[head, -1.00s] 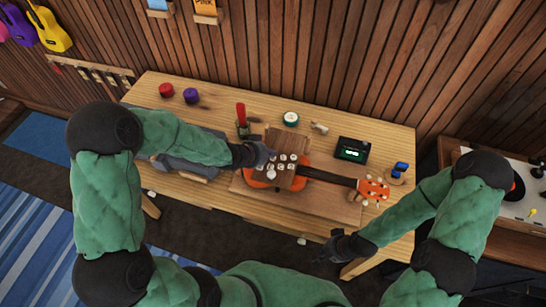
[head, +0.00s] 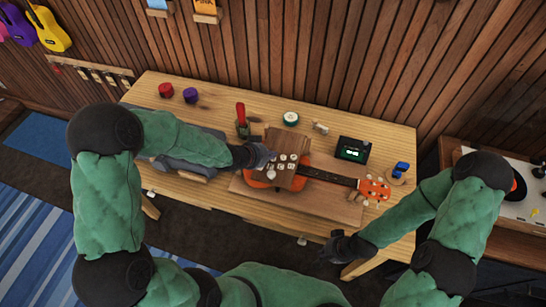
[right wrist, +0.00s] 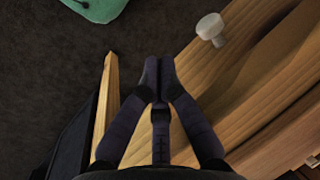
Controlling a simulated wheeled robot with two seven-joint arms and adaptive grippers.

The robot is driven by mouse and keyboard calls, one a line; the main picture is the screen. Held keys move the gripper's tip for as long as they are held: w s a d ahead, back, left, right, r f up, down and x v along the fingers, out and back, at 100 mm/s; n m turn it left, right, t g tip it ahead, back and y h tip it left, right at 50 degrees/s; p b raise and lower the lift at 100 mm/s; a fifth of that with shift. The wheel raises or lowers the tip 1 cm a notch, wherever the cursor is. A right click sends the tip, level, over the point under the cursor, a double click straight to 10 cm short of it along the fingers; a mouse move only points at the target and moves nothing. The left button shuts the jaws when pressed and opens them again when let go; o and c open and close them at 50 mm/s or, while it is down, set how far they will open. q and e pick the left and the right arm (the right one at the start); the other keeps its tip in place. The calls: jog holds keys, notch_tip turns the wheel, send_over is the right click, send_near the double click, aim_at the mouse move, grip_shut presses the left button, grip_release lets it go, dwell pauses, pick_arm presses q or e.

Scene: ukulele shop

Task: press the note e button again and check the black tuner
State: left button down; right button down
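The black tuner (head: 352,149) stands at the right of the bench, with a small lit green-white display too small to read. I cannot tell which button is note e. My left gripper (head: 265,156) is at the board's upper left edge; its fingers are too small to judge, and contact with a button is unclear. My right gripper (head: 327,260) is off the bench's front edge, away from the tuner. In the right wrist view its fingers (right wrist: 158,78) are together and empty.
Red (head: 166,90) and purple (head: 191,95) round items, a red-handled tool (head: 241,114), a green-rimmed round item (head: 291,119) and a blue item (head: 401,168) are on the bench (head: 225,97). A pale knob (right wrist: 210,27) is near my right gripper.

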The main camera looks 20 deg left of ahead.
dwell(0.4)
pick_arm(q)
jog(key=shift+r+p, duration=0.9)
jog(key=shift+p, duration=0.05)
notch_tip(320, 180, up, 5)
jog(key=p, duration=0.4)
jog(key=shift+p, duration=0.35)
dwell(0.4)
